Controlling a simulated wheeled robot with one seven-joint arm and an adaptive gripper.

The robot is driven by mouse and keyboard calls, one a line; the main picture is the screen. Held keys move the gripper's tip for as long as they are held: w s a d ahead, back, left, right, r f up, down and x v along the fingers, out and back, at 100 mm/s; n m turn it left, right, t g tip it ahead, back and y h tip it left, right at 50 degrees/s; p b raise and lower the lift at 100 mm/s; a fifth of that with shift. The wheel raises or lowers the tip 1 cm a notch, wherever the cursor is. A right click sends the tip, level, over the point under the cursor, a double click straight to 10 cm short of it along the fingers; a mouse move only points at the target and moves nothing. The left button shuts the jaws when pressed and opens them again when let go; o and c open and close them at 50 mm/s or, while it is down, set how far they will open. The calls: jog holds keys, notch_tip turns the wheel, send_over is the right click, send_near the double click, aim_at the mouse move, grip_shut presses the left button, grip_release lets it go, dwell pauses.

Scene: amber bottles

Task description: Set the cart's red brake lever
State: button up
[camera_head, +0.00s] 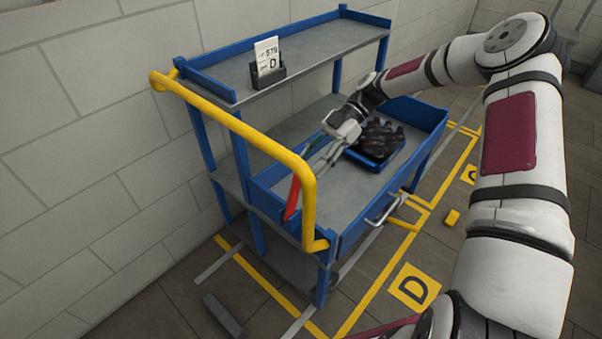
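The blue and grey cart (309,45) stands against the wall, with a yellow push handle (243,127) on its near left end. The red brake lever (292,198) shows just behind the handle's upright part, which partly hides it. It points up and slightly tilted. My gripper (313,172) reaches over the cart's middle shelf from the right, its fingers pointing down and left toward the lever. The fingertips are close to the lever's upper part; whether they touch it I cannot tell. The fingers look thin and blurred, so their opening is unclear.
A blue tray of dark bottles (375,160) sits on the middle shelf under my wrist. A card holder (267,66) stands on the top shelf. A silver handle (382,209) juts from the front.

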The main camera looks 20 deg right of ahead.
jog(key=v, duration=0.6)
jog(key=shift+r, duration=0.2)
jog(key=shift+d, duration=0.15)
jog(key=s+a+r+m+t+h+p, duration=0.35)
jog(key=s+r+m+h, duration=0.65)
jog(key=s+r, duration=0.7)
jog(key=s+r+m+t+p, duration=0.1)
jog(key=s+r+m, duration=0.3)
jog(key=s, duration=0.5)
jog(key=s+r+m+t+p, duration=0.2)
jog(key=s+r+m+t, duration=0.2)
jog(key=s+m, duration=0.4)
jog(key=shift+s+d+t+h, duration=0.25)
jog(key=shift+s+t+h, duration=0.05)
jog(key=shift+s+t, duration=0.1)
jog(key=shift+r, duration=0.15)
